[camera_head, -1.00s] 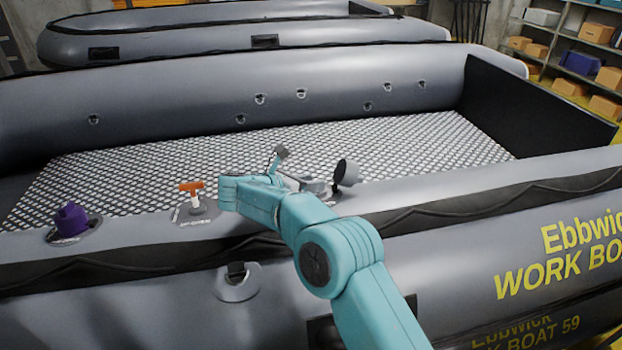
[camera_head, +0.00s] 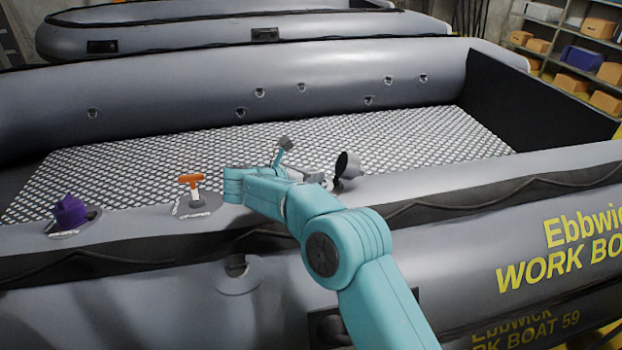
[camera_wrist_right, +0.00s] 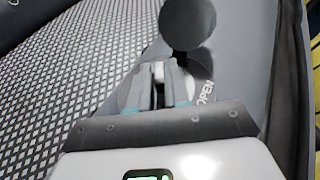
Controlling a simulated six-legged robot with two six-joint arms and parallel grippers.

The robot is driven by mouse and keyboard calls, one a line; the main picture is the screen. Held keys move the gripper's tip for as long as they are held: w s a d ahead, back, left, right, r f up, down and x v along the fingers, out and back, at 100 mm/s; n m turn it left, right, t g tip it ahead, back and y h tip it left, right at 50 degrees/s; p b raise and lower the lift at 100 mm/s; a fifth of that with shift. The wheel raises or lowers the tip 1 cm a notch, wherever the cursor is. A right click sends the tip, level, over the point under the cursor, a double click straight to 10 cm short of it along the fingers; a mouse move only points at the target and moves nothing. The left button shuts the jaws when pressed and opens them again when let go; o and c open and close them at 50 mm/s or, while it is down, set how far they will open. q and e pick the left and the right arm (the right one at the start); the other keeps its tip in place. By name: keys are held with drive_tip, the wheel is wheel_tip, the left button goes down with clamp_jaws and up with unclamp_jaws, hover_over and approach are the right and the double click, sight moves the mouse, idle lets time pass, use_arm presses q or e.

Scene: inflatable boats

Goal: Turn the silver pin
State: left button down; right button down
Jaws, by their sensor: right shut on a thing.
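In the right wrist view the silver pin (camera_wrist_right: 158,72) shows as a small pale upright piece between the two fingers of my right gripper (camera_wrist_right: 163,88). The fingers are shut on it. Its lower part is hidden by the fingers. The word OPEN is printed on the grey surface to the right of the fingers. In the head view my right gripper (camera_head: 318,180) is at the near tube of the boat, partly behind my teal arm, and the pin cannot be made out there. My left gripper is not in view.
A dark round cap (camera_head: 347,165) stands tilted just beyond the gripper; it also shows in the right wrist view (camera_wrist_right: 187,24). An orange T-handle (camera_head: 190,181) and a purple cap (camera_head: 68,212) sit farther left on the same tube (camera_head: 450,185). The patterned boat floor (camera_head: 400,135) is clear.

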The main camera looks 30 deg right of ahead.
drive_tip(key=n+t+y+b, duration=0.1)
drive_tip(key=b, duration=0.2)
drive_tip(key=n+t+y+b, duration=0.1)
drive_tip(key=b, duration=0.2)
drive_tip(key=s+n+t+y+b, duration=0.1)
drive_tip(key=n+t+b, duration=0.1)
drive_tip(key=b, duration=0.1)
drive_tip(key=shift+d+f, duration=0.3)
drive_tip(key=shift+r+n+t+y+b, duration=0.1)
drive_tip(key=shift+n+t+y+b, duration=0.3)
drive_tip(key=shift+t+b, duration=0.2)
drive_tip(key=shift+s+d+r+n+t+y, duration=0.15)
drive_tip(key=shift+n+t+y, duration=0.15)
drive_tip(key=shift+n+y, duration=0.15)
drive_tip(key=shift+d+r+n+t+y+b, duration=0.15)
drive_tip(key=shift+n+t+y+b, duration=0.15)
drive_tip(key=shift+n+t+y, duration=0.45)
drive_tip(key=shift+s+d+r+n+t+y+p, duration=0.15)
drive_tip(key=shift+n+y+p, duration=0.1)
drive_tip(key=shift+n+y, duration=0.25)
drive_tip(key=shift+w+n+t+y+p, duration=0.1)
drive_tip(key=shift+n+y+p, duration=0.15)
drive_tip(key=shift+y, duration=0.35)
drive_tip(key=shift+n+t+y+p, duration=0.35)
drive_tip(key=shift+n+y, duration=0.3)
drive_tip(key=shift+y, duration=0.15)
